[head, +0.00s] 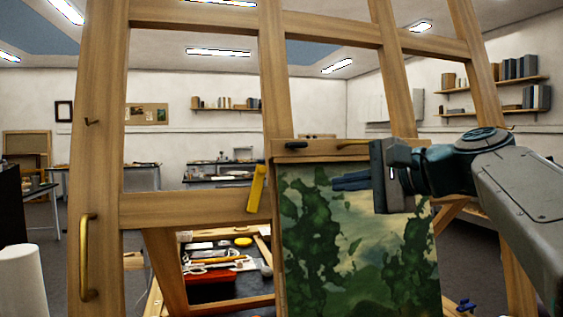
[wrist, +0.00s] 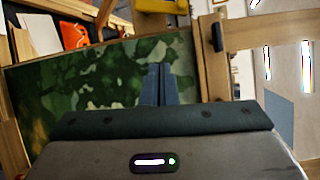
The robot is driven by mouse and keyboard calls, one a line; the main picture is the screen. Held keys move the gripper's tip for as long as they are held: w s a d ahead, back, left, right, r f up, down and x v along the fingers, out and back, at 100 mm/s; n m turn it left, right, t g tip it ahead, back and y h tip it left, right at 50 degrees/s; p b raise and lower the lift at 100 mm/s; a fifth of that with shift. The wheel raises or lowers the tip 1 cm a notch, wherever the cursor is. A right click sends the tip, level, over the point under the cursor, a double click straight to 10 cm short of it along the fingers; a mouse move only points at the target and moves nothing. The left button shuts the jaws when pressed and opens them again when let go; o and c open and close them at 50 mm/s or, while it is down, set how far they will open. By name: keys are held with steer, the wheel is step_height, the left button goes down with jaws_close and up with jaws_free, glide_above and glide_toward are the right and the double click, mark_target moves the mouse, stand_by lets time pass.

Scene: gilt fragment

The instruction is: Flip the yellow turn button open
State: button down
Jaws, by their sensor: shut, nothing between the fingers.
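The yellow turn button (head: 257,188) is on the wooden frame just left of the painting. It stands near upright, its top leaning slightly right, over the end of the horizontal rail. In the wrist view a yellow piece (wrist: 160,6), which looks like the same button, is cut off by the top edge. My gripper (head: 335,183) points left in front of the painting, to the right of the button and apart from it. Its blue-grey fingers are together and empty; they also show in the wrist view (wrist: 159,72).
The green landscape painting (head: 335,245) stands close behind my fingers. A brass handle (head: 88,256) is on the frame's left post. Through the opening below the rail lie several tools and a red item (head: 212,287). A white cylinder (head: 20,282) is at the lower left.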

step_height(320, 180, up, 3)
steer(key=p, duration=0.4)
glide_toward(257, 187)
steer(key=shift+y, duration=0.4)
steer(key=w, duration=0.1)
steer(key=w+a+r, duration=0.1)
steer(key=w, duration=0.1)
steer(key=w+a, duration=0.1)
steer(key=shift+w+r, duration=0.25)
steer(key=shift+r, duration=0.05)
